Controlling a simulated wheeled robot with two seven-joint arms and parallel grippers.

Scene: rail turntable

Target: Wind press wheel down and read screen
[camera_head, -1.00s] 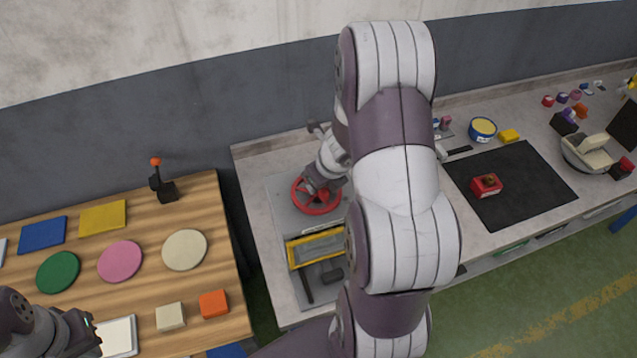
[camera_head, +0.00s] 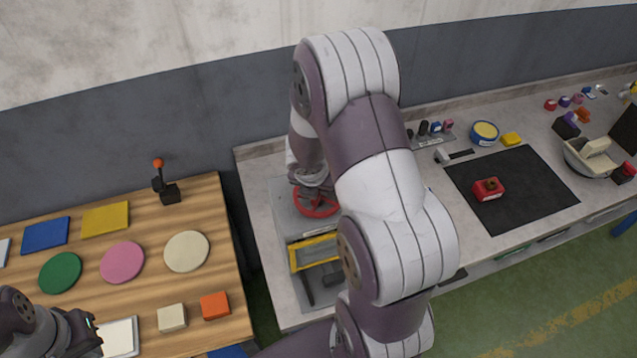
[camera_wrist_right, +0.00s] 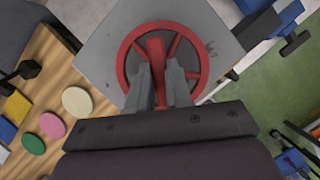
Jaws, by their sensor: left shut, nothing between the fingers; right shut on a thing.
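The red press wheel (camera_head: 318,203) lies flat on top of the grey press (camera_head: 283,215) on the counter. In the right wrist view the wheel (camera_wrist_right: 192,47) fills the upper middle, with a red bar between my fingers. My right gripper (camera_wrist_right: 160,82) is shut on that red part of the wheel; in the head view my right arm hides most of it. A yellow-framed panel (camera_head: 305,252) sits on the press's front side; no readout is legible. My left gripper (camera_head: 92,330) is shut and empty at the lower left, over the wooden table's edge.
The wooden table (camera_head: 225,262) holds coloured discs, squares, blocks and a black lever with an orange knob (camera_head: 158,163). On the counter right of my arm lie a black mat (camera_head: 540,185) with a red box (camera_head: 488,189), a yellow-blue tin (camera_head: 484,132) and a bowl (camera_head: 585,158).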

